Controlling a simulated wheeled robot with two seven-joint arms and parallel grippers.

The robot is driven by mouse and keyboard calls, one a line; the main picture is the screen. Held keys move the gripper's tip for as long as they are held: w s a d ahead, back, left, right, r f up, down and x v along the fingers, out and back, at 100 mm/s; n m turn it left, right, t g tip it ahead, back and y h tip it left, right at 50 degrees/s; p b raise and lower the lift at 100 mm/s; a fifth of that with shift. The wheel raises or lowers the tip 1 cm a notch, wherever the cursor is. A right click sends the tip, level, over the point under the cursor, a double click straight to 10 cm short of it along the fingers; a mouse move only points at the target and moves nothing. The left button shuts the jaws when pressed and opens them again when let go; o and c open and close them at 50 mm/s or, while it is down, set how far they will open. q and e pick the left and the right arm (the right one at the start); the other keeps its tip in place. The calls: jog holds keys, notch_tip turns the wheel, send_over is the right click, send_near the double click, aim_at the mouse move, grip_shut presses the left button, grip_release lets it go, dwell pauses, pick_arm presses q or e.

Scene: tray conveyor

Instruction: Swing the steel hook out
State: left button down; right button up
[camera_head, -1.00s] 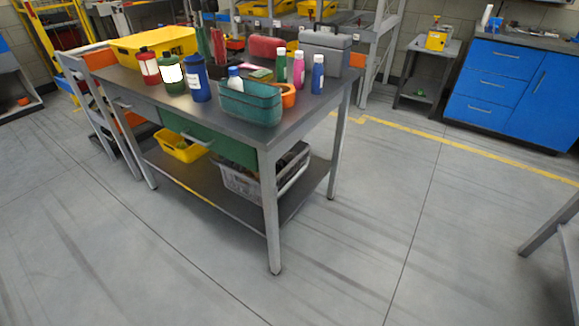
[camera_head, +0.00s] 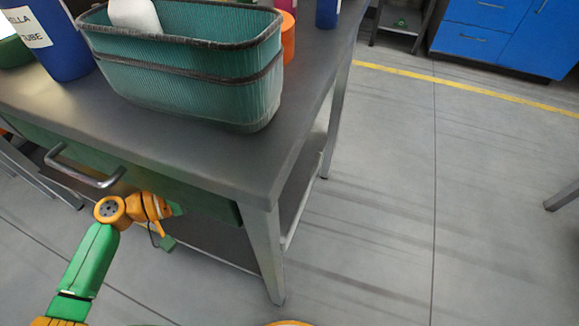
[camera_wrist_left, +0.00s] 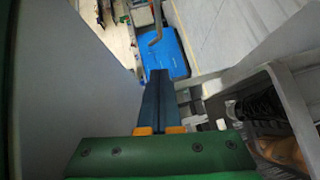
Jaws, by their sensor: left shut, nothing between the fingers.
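The hook shows just beyond the fingertips, and I see no clear contact. In the head view my left arm reaches to the drawer front, below the tabletop; its fingertips are hidden there. My right gripper is out of view.
The workbench (camera_head: 225,165) fills the left of the head view, with a drawer handle (camera_head: 85,168) on its front. A teal basket (camera_head: 190,95) and a blue bottle (camera_head: 50,40) stand on top. Bare floor lies right of the bench. A dark crate (camera_wrist_left: 245,107) shows in the wrist view.

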aim_at(304, 194)
pick_arm(q)
jog(key=s+d+p+x, duration=0.1)
jog(key=s+x, duration=0.1)
jog(key=x, duration=1.1)
jog(key=shift+s+f, duration=0.2)
jog(key=shift+s, duration=0.1)
